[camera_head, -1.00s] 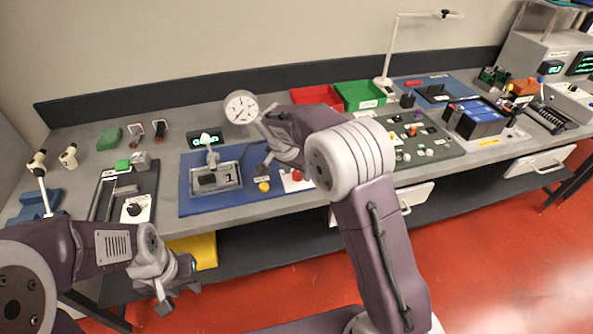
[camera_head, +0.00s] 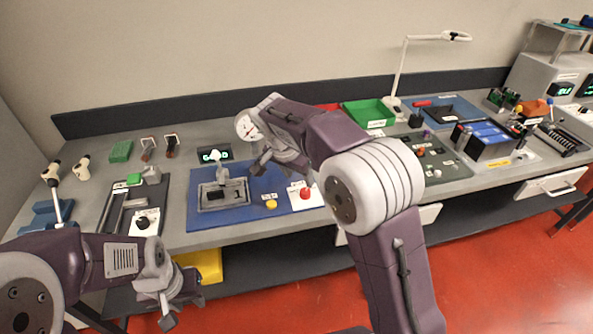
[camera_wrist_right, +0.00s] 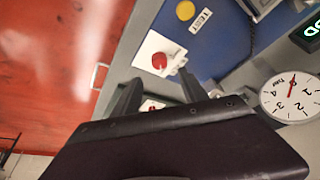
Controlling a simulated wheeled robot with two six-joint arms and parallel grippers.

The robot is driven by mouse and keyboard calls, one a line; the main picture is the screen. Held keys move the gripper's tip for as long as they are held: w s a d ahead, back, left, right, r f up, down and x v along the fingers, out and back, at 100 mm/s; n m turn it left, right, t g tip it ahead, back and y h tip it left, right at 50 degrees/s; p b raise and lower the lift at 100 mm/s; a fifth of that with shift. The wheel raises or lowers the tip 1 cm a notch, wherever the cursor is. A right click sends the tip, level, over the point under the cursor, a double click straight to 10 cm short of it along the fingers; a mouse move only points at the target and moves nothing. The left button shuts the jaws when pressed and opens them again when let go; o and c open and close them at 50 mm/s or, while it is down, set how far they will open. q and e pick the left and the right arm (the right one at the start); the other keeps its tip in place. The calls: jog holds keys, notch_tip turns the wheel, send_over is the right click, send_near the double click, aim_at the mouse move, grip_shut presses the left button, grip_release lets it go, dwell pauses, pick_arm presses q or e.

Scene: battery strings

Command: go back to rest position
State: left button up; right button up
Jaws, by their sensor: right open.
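My left gripper (camera_head: 180,308) hangs in front of the bench at the lower left of the head view, clear of the bench items. Its jaw gap is not clear at this angle. My right gripper (camera_head: 268,168) is over the bench, near the back of the blue mat (camera_head: 205,228). The right wrist view shows its two dark fingers (camera_wrist_right: 158,92) apart, with nothing held between them. Beyond the fingertips is a white panel with a red button (camera_wrist_right: 160,61); the button also shows in the head view (camera_head: 305,193).
A round dial gauge (camera_head: 245,124) stands close to my right gripper, partly hidden by it. A clamp fixture (camera_head: 223,193) is on the mat. A green bin (camera_head: 368,112), a lamp (camera_head: 402,70) and a battery block (camera_head: 488,142) are further right. Red floor in front is open.

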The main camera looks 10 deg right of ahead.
jog(key=s+d+r+m+p, duration=0.1)
jog(key=d+r+p, duration=0.1)
jog(key=d+r, duration=0.2)
jog(key=s+d+f+g+p, duration=0.2)
jog(key=s+d+f, duration=0.15)
jog(key=s, duration=0.45)
jog(key=s+a+f+n+y, duration=0.1)
jog(key=s+f+n, duration=0.3)
jog(key=s, duration=0.2)
jog(key=s+a+f+n+y, duration=0.1)
jog(key=s+f+n+y, duration=0.1)
jog(key=s+f+n, duration=0.2)
jog(key=s+n, duration=0.1)
jog(key=s, duration=0.2)
jog(key=shift+s+f+n+p, duration=0.15)
jog(key=shift+f+n+p, duration=0.15)
jog(key=shift+f, duration=0.1)
